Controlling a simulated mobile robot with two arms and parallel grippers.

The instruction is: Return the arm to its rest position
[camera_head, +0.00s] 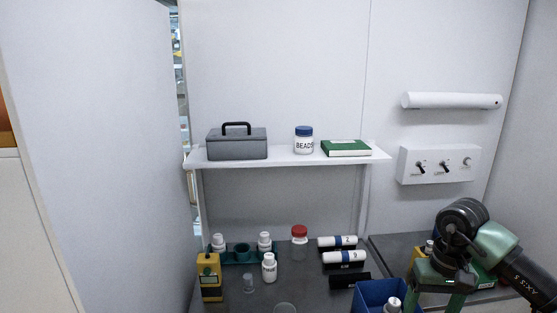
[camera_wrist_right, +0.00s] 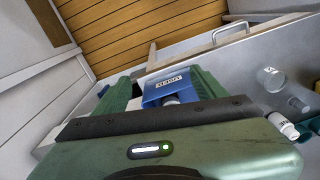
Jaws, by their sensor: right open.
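My right arm comes in from the right in the head view, and its green gripper (camera_head: 433,296) hangs low at the right side of the counter. In the right wrist view the gripper (camera_wrist_right: 158,95) has its two green fingers apart, with nothing seen held between them. A blue bin (camera_head: 368,294) stands just left of the gripper, with a white bottle (camera_head: 393,305) in it. The blue bin (camera_wrist_right: 163,92) shows beyond and between the fingers in the wrist view. My left gripper is not in view.
Above, a shelf (camera_head: 285,158) carries a grey box, a bead jar and a green book. A switch panel (camera_head: 439,164) is on the wall.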

